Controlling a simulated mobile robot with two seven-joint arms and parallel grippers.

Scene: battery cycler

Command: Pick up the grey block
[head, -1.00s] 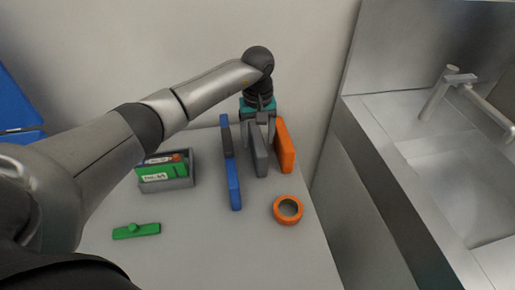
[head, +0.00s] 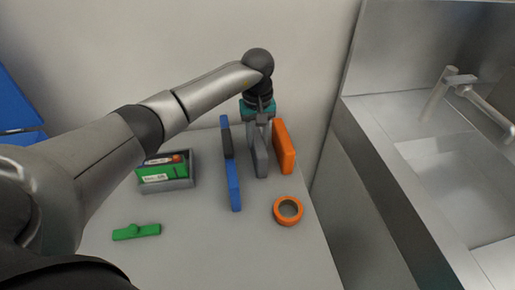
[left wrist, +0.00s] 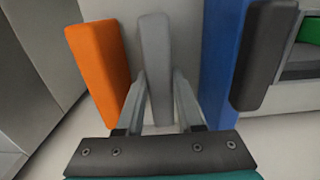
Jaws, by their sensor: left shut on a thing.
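The grey block (head: 260,158) stands upright on the table between a blue and black pair of blocks and an orange block. My left gripper (head: 260,126) comes down from above at its far end and is shut on it. In the left wrist view the grey block (left wrist: 157,60) lies between the two fingers of the gripper (left wrist: 158,90). Whether its underside touches the table is hard to tell. My right gripper is not in view.
The orange block (head: 284,146) stands close on the right; the blue block (head: 234,186) and black block (head: 227,141) stand on the left. An orange ring (head: 288,211), a grey bin (head: 180,184) and a green piece (head: 136,231) are on the table (head: 210,255). A sink is right.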

